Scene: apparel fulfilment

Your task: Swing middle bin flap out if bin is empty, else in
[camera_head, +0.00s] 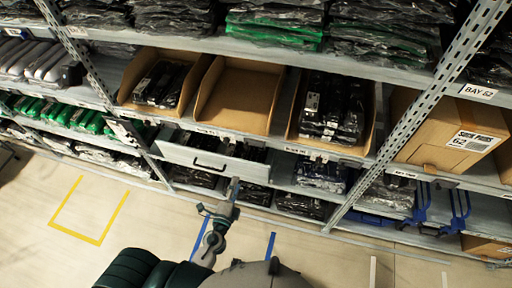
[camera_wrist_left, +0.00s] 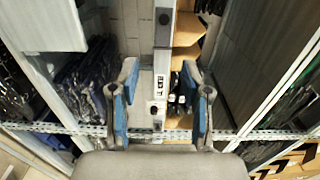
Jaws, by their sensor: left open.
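The middle bin (camera_head: 237,96) is an open cardboard bin on the shelf, and its visible inside is bare. Below its front, a small pale tab (camera_head: 229,144) shows at the shelf edge; I cannot tell for sure whether it is the flap or which way it is swung. My right gripper is not in view.
The left bin (camera_head: 180,108) and right bin (camera_head: 363,145) hold black packages. A grey panel with a black handle (camera_head: 213,161) stands out below the shelf. A slotted upright (camera_head: 402,130) and a large carton (camera_head: 440,152) are at the right. The floor in front is largely clear.

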